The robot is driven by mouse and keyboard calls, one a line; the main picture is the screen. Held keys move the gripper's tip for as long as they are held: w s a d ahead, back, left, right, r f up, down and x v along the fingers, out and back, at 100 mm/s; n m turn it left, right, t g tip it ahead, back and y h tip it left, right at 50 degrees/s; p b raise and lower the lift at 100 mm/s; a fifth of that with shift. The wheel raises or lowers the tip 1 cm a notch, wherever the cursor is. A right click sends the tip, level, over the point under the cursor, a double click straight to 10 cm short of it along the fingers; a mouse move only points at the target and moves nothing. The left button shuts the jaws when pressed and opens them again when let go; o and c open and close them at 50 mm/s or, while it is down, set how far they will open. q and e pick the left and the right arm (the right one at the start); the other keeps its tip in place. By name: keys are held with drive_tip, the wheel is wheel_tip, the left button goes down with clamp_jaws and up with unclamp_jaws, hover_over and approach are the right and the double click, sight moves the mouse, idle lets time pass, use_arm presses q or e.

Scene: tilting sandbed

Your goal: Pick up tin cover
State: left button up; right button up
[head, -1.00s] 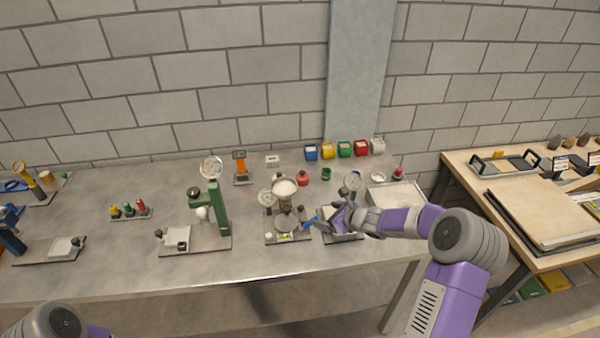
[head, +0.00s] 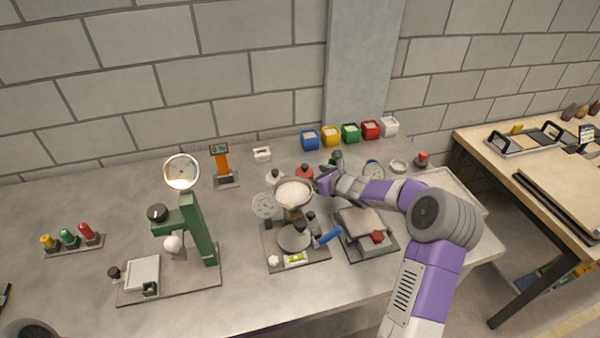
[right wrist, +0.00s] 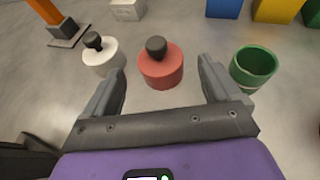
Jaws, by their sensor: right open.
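A red round piece with a black knob (head: 304,172), which looks like a cover, stands on the steel table; in the right wrist view it (right wrist: 160,70) sits ahead, between the lines of my fingers. A white one with a black knob (head: 274,176) stands to its left, also in the right wrist view (right wrist: 101,54). An open green tin (right wrist: 253,67) stands to the right of the red piece. My right gripper (head: 322,182) is open and empty, close to the red piece; its fingers (right wrist: 162,78) show nothing between them. My left gripper is out of view.
A stand with a sand-filled bowl (head: 293,194) is right by my right gripper. A flat-topped device (head: 361,222) is below my right forearm. Coloured bins, with a blue one (head: 310,139) at the left end, line the back. A green press (head: 198,228) stands left.

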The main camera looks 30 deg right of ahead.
sight(307, 173)
drive_tip(key=shift+x, duration=3.1)
drive_tip(key=shift+f, duration=0.15)
drive_tip(key=shift+c, duration=0.3)
drive_tip(key=c, duration=1)
